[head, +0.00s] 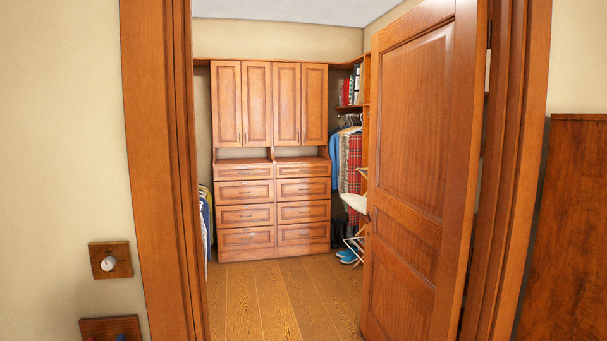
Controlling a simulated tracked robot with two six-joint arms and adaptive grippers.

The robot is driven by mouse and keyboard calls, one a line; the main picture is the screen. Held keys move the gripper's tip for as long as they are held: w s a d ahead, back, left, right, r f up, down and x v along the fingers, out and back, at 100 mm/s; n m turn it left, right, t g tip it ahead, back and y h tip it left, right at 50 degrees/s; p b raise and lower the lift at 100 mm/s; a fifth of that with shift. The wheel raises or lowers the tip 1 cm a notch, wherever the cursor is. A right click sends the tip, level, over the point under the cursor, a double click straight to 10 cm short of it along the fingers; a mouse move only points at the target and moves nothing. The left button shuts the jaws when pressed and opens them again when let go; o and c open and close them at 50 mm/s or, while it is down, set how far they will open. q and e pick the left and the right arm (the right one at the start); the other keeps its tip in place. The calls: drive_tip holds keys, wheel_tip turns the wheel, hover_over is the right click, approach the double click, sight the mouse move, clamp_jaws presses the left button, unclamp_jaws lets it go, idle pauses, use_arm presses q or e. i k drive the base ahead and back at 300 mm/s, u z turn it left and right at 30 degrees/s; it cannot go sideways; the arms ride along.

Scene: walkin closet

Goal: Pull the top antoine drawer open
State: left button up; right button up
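A wooden closet unit (271,155) stands at the back of the closet, seen through a doorway. Its lower part has two columns of drawers, and all look shut. The top left drawer (243,173) and the top right drawer (301,171) lie just under an open recess. No label shows which piece is called antoine. A reddish-brown wooden piece (570,230) at the right edge is cut off by the frame, and no drawer front shows on it. Neither of my grippers is in view.
The doorway has a left jamb (160,150) and a wooden door (415,180) standing open on the right. Wood floor (270,300) is clear up to the unit. An ironing board (354,204), blue shoes (347,256) and hanging clothes (353,165) are at right.

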sight(297, 169)
drive_tip(key=z, duration=0.4)
drive_tip(key=k, duration=1.05)
drive_tip(key=z, duration=0.4)
drive_tip(key=i, duration=1.55)
drive_tip(key=u, duration=0.5)
drive_tip(key=i, duration=1.45)
drive_tip(key=u, duration=0.4)
drive_tip(key=i, duration=1.35)
drive_tip(key=u, duration=0.2)
drive_tip(key=i, duration=4.05)
drive_tip(key=z, duration=0.2)
